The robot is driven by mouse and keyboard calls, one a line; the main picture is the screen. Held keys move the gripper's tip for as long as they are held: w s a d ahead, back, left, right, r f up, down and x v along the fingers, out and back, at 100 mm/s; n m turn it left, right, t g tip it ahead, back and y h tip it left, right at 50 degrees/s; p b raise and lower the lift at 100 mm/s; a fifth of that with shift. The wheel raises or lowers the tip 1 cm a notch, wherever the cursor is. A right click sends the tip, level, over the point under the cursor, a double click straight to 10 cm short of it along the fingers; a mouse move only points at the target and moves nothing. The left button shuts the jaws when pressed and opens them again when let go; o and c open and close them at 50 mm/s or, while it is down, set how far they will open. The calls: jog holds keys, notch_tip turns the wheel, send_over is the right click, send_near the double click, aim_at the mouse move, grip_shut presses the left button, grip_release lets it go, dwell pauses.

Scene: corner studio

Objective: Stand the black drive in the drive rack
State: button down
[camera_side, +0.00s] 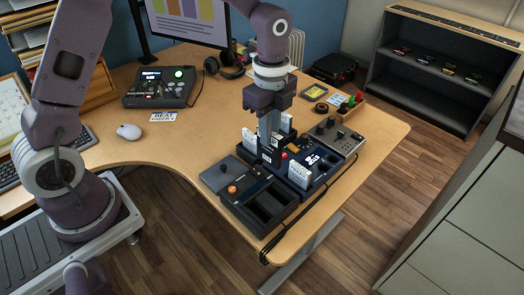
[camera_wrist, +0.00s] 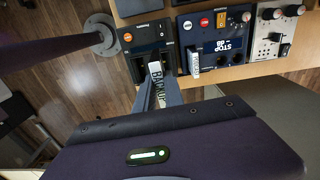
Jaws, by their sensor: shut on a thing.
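My gripper (camera_side: 268,140) points straight down over the desk gear and is shut on the black drive (camera_side: 269,157). In the wrist view, the drive's white label (camera_wrist: 156,72) shows between the two fingers (camera_wrist: 157,92). A black unit with open, dark bays (camera_side: 238,206) stands at the desk's front corner and seems to be the drive rack. It also shows in the wrist view (camera_wrist: 142,32), with an orange button at its left. The drive overlaps the bays there and appears above the unit. I cannot tell its exact height; its lower end is hidden.
A navy unit (camera_side: 322,166) with a white-labelled block (camera_side: 299,173) standing in it sits right beside the black unit. A grey knobbed mixer (camera_side: 345,142) is farther right. A white card-like thing (camera_side: 250,140) stands behind. A black cable hangs along the desk edge.

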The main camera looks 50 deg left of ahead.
jog(key=w+a, duration=1.3)
jog(key=a, duration=0.3)
notch_tip(320, 180, down, 14)
jog(key=shift+f, duration=0.7)
dwell(0.3)
jog(key=c, duration=1.4)
grip_release()
jog(key=shift+d, duration=0.1)
jog(key=shift+o, duration=0.2)
notch_tip(320, 180, up, 6)
